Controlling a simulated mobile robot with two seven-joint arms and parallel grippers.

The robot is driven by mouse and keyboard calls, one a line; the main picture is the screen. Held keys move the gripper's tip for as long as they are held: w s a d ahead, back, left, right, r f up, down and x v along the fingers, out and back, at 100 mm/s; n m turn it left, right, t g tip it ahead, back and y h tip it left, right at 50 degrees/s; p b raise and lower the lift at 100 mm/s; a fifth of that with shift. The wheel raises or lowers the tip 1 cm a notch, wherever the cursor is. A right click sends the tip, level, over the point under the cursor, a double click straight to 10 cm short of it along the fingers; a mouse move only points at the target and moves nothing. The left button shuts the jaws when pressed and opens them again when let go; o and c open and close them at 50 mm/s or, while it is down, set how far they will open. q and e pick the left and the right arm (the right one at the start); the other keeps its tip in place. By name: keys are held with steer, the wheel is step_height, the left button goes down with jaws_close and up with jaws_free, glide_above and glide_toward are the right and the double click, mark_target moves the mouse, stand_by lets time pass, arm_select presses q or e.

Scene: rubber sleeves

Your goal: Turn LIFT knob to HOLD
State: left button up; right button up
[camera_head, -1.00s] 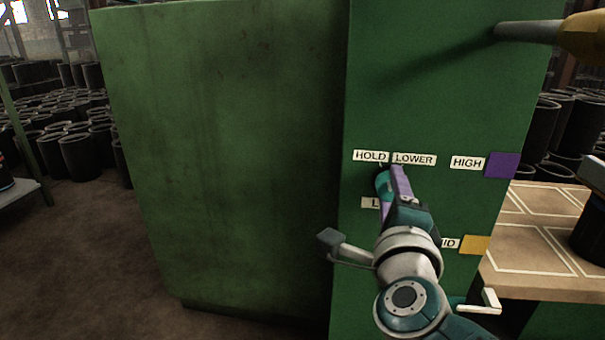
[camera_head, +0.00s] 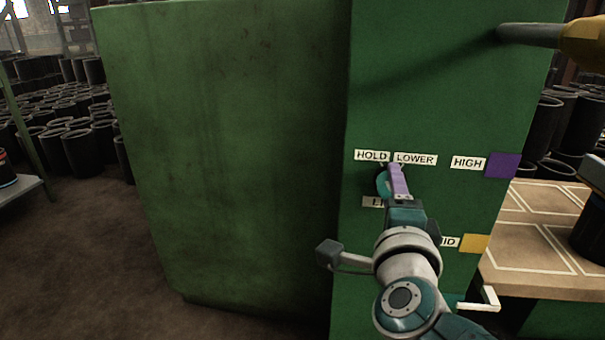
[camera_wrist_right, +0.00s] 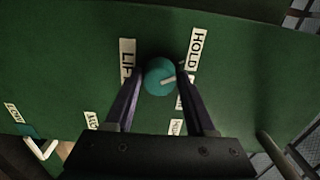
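The teal LIFT knob (camera_wrist_right: 160,76) sits on the green panel and shows partly behind my right gripper in the head view (camera_head: 382,182). Its white pointer line points to the right in the right wrist view, towards the gap between the HOLD label (camera_wrist_right: 196,48) and the partly hidden LOWER label. In the head view, HOLD (camera_head: 371,156) and LOWER (camera_head: 415,159) are above the knob, and a LIFT label (camera_head: 374,202) is partly covered below. My right gripper (camera_wrist_right: 165,82) is open, with one purple finger on each side of the knob. My left gripper is out of view.
A purple square (camera_head: 502,166) beside HIGH and a yellow square (camera_head: 474,243) are to the right on the panel. A yellow-and-grey rod (camera_head: 540,35) juts in at the top right. A white lever (camera_head: 485,302) is low on the right, near a wooden table (camera_head: 530,265).

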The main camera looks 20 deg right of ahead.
steer(key=o, duration=0.4)
steer(key=p+v, duration=0.2)
steer(key=v, duration=0.8)
steer(key=shift+p, duration=0.4)
